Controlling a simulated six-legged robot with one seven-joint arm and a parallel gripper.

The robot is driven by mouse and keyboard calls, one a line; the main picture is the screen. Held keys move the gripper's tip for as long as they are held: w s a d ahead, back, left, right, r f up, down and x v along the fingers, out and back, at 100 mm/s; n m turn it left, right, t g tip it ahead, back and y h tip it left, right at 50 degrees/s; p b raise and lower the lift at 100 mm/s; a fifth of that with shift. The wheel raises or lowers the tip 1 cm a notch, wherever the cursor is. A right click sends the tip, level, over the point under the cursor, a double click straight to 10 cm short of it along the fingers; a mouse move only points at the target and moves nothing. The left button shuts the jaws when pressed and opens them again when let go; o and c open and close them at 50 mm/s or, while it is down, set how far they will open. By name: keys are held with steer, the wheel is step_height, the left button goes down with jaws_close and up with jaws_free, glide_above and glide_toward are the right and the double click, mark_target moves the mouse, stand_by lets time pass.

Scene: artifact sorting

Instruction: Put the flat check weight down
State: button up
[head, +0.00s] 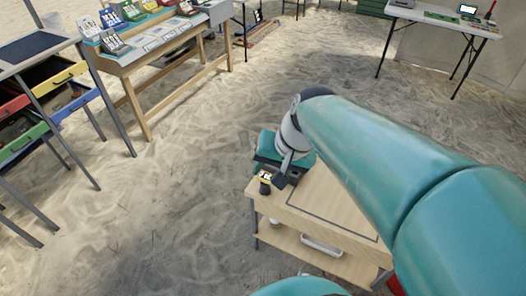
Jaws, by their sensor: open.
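My gripper (281,180) is low over the left end of a small wooden cart (345,208), at the end of my teal arm. The fingers are small and partly hidden by the wrist, but the jaws are open. A small dark object with a pale yellow, marked top (264,181) stands at the cart's left edge, close beside the gripper. I cannot tell whether it touches the fingers. I cannot make out the flat check weight for certain. A teal block or pad (268,145) shows behind the gripper, partly hidden by the wrist.
The cart's top has a dark outlined area and a lower shelf (310,255). A wooden bench (160,52) with several coloured trays stands at the back left. A rack with coloured drawers (22,140) is at far left. A white table (445,22) is at the back right. Open sand lies between.

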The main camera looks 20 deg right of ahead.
steer(key=s+a+r+n+t+h, duration=0.1)
steer(key=s+r+n+t+h, duration=0.1)
steer(key=s+r+n, duration=0.2)
steer(key=shift+s+a+r+n+h, duration=0.15)
steer(key=shift+s+r+n+h, duration=0.05)
steer(key=shift+s+n+h, duration=0.25)
